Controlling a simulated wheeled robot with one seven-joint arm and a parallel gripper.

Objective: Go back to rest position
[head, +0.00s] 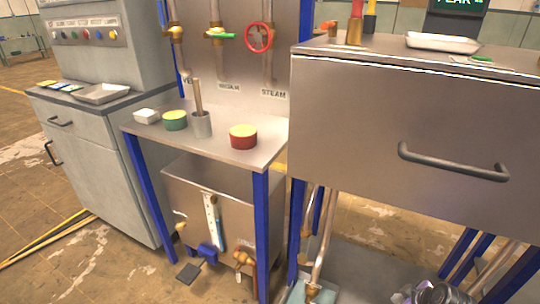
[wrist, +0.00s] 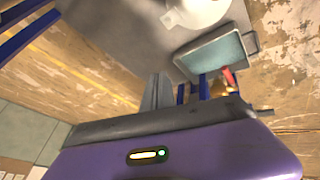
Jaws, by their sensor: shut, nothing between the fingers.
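My gripper (wrist: 158,80) shows in the wrist view, its grey fingers together and empty beyond its purple body. It points away from the camera, apart from any object. Beyond it in the wrist view are a grey surface, a pale green box-like thing (wrist: 212,56) and a worn floor. The head view does not clearly show my gripper; a shiny metal part at its bottom right edge is cut off.
A large steel chamber (head: 400,110) with a bar handle fills the right. A blue-legged steel table (head: 215,150) holds a red tub (head: 243,136), a green tub (head: 174,120) and a grey cup (head: 201,125). A grey cabinet (head: 95,150) stands left. Open floor lies front left.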

